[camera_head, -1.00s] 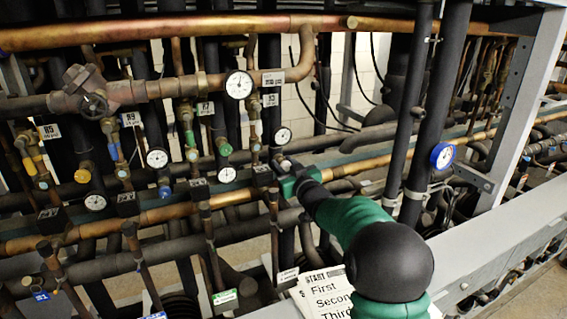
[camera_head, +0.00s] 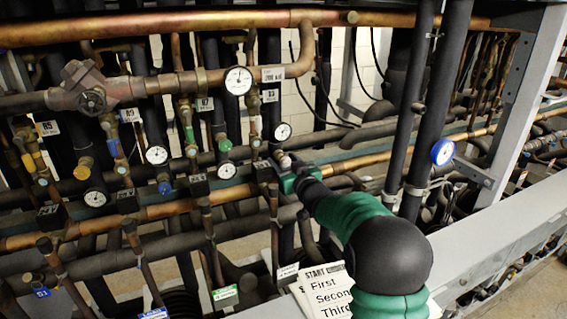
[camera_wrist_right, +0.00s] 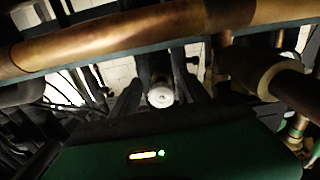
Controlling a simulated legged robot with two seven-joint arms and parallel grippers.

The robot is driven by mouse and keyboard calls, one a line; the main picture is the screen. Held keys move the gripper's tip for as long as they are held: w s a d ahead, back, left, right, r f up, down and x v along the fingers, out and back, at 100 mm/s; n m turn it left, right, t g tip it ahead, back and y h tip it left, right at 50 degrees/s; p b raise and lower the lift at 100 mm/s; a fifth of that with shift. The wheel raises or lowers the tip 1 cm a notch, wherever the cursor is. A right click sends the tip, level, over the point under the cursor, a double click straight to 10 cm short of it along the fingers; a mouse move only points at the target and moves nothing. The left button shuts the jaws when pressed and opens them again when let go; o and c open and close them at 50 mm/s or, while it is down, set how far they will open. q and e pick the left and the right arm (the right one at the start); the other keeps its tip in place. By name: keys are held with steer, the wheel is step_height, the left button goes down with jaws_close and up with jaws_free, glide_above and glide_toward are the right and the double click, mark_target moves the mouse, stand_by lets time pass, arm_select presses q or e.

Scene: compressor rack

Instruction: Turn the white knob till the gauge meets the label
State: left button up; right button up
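The white knob (camera_wrist_right: 161,96) shows as a pale round end near the middle of the right wrist view, just beyond my green gripper body. In the head view a pale knob (camera_head: 284,161) sits at the tip of my right gripper (camera_head: 286,172). A white round gauge (camera_head: 282,131) is just above the knob. A larger gauge (camera_head: 238,81) is higher up, beside a white label (camera_head: 273,75). My left gripper is not in view.
A copper pipe (camera_wrist_right: 120,40) crosses just above the knob in the wrist view. Dark vertical pipes (camera_head: 412,110) and a blue-rimmed gauge (camera_head: 442,153) stand right of my arm. Printed sheets (camera_head: 328,291) lie below it. Valves and pipes crowd the left.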

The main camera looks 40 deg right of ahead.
steer(key=shift+s+r, duration=0.1)
steer(key=shift+r, duration=0.05)
steer(key=shift+s+a, duration=0.1)
steer(key=shift+s, duration=0.2)
steer(key=b+v, duration=0.1)
steer(key=v, duration=0.2)
steer(key=b+v, duration=0.1)
steer(key=v, duration=0.2)
steer(key=shift+f+b, duration=0.25)
steer(key=shift+b, duration=0.15)
steer(key=b, duration=0.2)
glide_toward(287, 165)
steer(key=v, duration=0.5)
